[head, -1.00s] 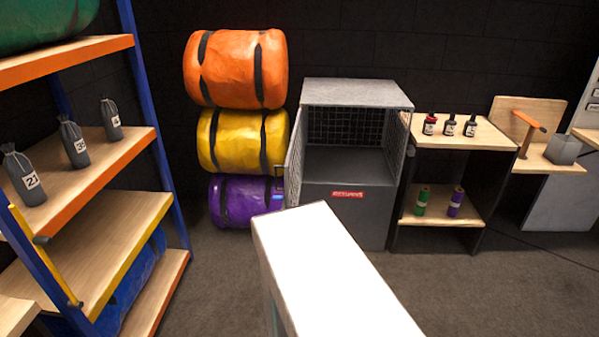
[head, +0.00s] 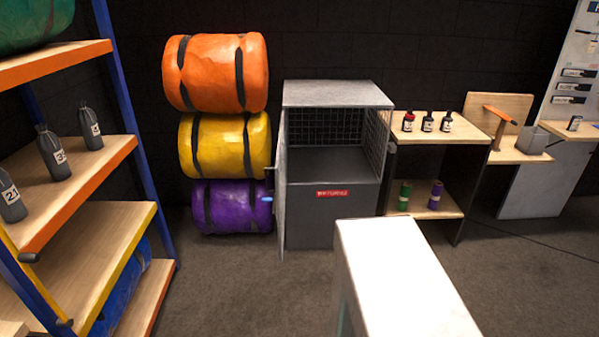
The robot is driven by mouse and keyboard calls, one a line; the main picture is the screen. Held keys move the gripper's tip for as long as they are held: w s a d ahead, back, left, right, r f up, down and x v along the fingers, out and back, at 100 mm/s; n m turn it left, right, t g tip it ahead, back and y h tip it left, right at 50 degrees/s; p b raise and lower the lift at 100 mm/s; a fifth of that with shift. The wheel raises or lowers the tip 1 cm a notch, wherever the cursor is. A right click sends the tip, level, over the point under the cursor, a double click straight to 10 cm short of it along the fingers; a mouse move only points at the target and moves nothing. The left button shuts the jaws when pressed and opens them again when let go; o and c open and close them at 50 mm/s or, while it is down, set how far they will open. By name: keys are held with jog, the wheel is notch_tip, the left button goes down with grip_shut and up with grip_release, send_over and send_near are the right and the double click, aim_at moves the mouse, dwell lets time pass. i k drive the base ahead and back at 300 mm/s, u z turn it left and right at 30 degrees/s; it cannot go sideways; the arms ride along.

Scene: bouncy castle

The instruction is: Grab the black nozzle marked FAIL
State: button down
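No black nozzle with a readable FAIL mark shows. A small dark object with a pale label (head: 574,123) lies on the pale bench at the far right; its wording is too small to read. Several black labelled pieces (head: 571,87) show on the light board above that bench, and I cannot tell whether they are nozzles. The white block in the lower middle looks like part of my arm. My gripper is not in view.
A shelf rack (head: 84,188) with grey numbered bottles stands at left. Stacked rolls (head: 225,150), an open-doored grey cabinet (head: 333,213) and a wooden shelf unit (head: 450,133) with small bottles line the back. A cable crosses the carpet at right.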

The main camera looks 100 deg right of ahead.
aim_at(407, 126)
jog(key=u, duration=1)
jog(key=k, duration=0.1)
jog(key=z, duration=2.3)
jog(key=k, duration=0.2)
jog(key=z, duration=1.75)
jog(key=k, duration=0.6)
jog(key=u, duration=0.3)
jog(key=i, duration=0.7)
jog(key=u, duration=0.05)
